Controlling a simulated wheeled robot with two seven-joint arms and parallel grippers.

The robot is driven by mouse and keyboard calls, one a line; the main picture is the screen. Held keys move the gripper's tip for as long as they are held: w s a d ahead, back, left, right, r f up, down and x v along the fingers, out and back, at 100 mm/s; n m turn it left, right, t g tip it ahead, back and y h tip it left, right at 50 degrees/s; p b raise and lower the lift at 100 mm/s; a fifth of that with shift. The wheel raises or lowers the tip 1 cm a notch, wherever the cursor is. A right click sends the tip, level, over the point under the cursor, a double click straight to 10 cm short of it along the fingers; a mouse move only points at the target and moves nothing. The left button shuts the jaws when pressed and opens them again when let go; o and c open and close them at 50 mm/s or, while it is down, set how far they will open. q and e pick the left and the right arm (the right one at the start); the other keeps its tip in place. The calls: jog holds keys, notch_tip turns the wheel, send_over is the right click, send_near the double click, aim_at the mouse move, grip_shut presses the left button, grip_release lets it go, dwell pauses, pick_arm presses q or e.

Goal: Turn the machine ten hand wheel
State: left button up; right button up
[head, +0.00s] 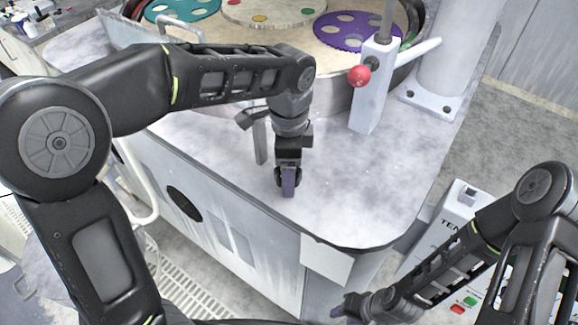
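A box lettered "TEN" (448,225) stands at the lower right, with a green and a red button on its face. I cannot make out a hand wheel for certain. A dark round disc (184,203) sits on the cabinet's front side; I cannot tell whether it is a wheel or a vent. My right gripper (345,305) is low at the bottom edge, left of the TEN box and touching nothing that I can see. Its fingers look apart, with nothing between them. My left gripper (288,183) points down over the machine top, seen edge-on, so its opening is hidden.
The grey machine top (400,205) has a rounded front corner. A round basin behind holds teal (180,10) and purple (350,32) discs. A post with a red knob (359,76) and a thick white column (450,60) stand right of it. Floor shows at the right.

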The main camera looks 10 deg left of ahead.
pick_arm(q)
jog(key=c, duration=1.4)
